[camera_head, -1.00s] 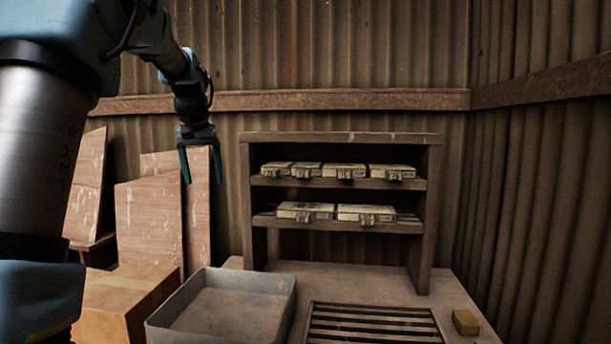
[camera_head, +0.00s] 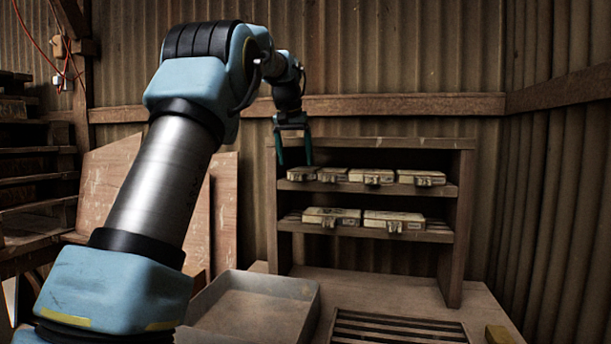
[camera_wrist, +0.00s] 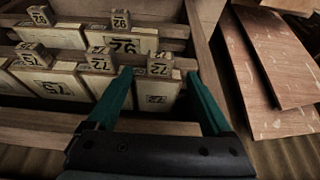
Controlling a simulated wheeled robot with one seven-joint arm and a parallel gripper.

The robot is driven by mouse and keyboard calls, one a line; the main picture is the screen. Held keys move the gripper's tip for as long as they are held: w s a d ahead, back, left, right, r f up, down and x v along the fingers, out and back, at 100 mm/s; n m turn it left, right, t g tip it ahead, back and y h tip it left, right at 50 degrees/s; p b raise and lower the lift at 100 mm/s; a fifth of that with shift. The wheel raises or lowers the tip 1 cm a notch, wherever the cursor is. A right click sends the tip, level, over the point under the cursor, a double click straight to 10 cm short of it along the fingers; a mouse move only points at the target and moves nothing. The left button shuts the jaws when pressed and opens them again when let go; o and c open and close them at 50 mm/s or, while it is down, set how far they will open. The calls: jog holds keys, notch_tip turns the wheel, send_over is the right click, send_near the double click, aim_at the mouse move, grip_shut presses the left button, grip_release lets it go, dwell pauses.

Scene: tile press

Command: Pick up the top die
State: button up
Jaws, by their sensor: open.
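Several pale dies with dark-marked faces and small blocks at their fronts lie on a two-level wooden rack (camera_head: 462,215). The upper shelf holds several, the leftmost die (camera_head: 303,174) right below my gripper (camera_head: 295,161). The lower shelf holds a left die (camera_head: 332,216) and a right die (camera_head: 394,220). My gripper is open and empty, its green fingers pointing down at the rack's upper left. In the wrist view, a die (camera_wrist: 155,98) with a numbered block shows between the fingers; contact cannot be told. Which die is the top one is not marked.
A grey tray (camera_head: 316,305) and a slatted grate (camera_head: 400,327) are on the bench below the rack. A yellowish block (camera_head: 502,335) is at the right. Wooden boards (camera_head: 226,205) lean on the wall left of the rack.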

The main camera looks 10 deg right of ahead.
aim_at(297, 174)
jog(key=x, duration=0.5)
jog(key=shift+p, duration=0.35)
jog(key=shift+c, duration=0.3)
grip_shut()
jog(key=shift+r, duration=0.1)
